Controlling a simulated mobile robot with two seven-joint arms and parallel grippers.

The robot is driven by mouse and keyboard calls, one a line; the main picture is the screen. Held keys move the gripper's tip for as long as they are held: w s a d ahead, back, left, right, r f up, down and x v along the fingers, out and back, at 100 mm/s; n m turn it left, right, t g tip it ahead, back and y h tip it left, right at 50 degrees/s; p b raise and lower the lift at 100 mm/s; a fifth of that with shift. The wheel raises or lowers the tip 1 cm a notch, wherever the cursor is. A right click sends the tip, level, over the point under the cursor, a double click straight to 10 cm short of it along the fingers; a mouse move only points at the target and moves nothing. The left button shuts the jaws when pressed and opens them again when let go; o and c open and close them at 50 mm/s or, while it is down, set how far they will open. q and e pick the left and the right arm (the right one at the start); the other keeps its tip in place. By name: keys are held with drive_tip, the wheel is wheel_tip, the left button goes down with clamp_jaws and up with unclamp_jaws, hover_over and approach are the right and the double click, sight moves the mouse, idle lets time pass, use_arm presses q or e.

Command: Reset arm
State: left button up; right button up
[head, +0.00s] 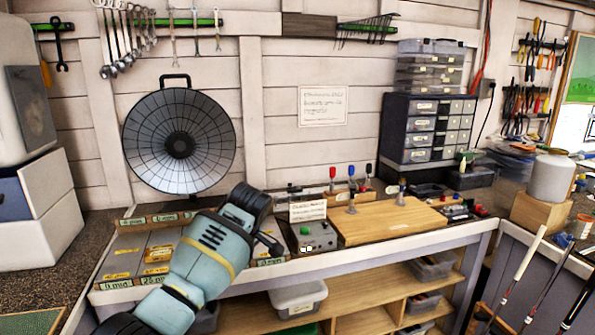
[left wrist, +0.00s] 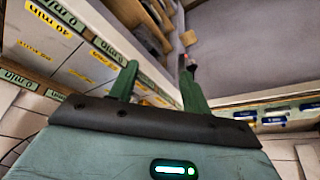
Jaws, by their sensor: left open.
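My left arm, pale teal and black, rises from the bottom left of the head view. Its gripper end (head: 268,240) is over the front of the workbench, just left of a small grey box with a green button (head: 309,236). In the left wrist view the two green fingers of my left gripper (left wrist: 158,68) stand apart with nothing between them. The gripper is open and empty. My right arm and gripper are not in view.
Labelled compartments (head: 128,243) lie on the bench's left side. A wooden board (head: 385,221) with several small upright tools stands right of the grey box. Behind are a dark drawer cabinet (head: 428,128) and a round black dish (head: 180,143). Club shafts (head: 525,262) lean at right.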

use_arm(q)
wheel_tip(320, 180, down, 13)
drive_tip(key=d+m+h, duration=0.1)
drive_tip(key=m+h, duration=0.1)
drive_tip(key=m, duration=0.1)
drive_tip(key=s+f+m+t+h, duration=0.35)
drive_tip(key=s+f, duration=0.95)
drive_tip(key=f, duration=0.5)
drive_tip(key=s+a+m+t, duration=0.2)
drive_tip(key=s+a+m, duration=0.1)
drive_tip(key=s, duration=1)
drive_tip(key=s+a+f+m+t, duration=0.1)
drive_tip(key=s+a+m, duration=0.2)
drive_tip(key=s, duration=1.1)
drive_tip(key=shift+s+a+f+m+t, duration=0.2)
drive_tip(key=shift+a+f+m+t, duration=0.15)
drive_tip(key=shift+m, duration=0.4)
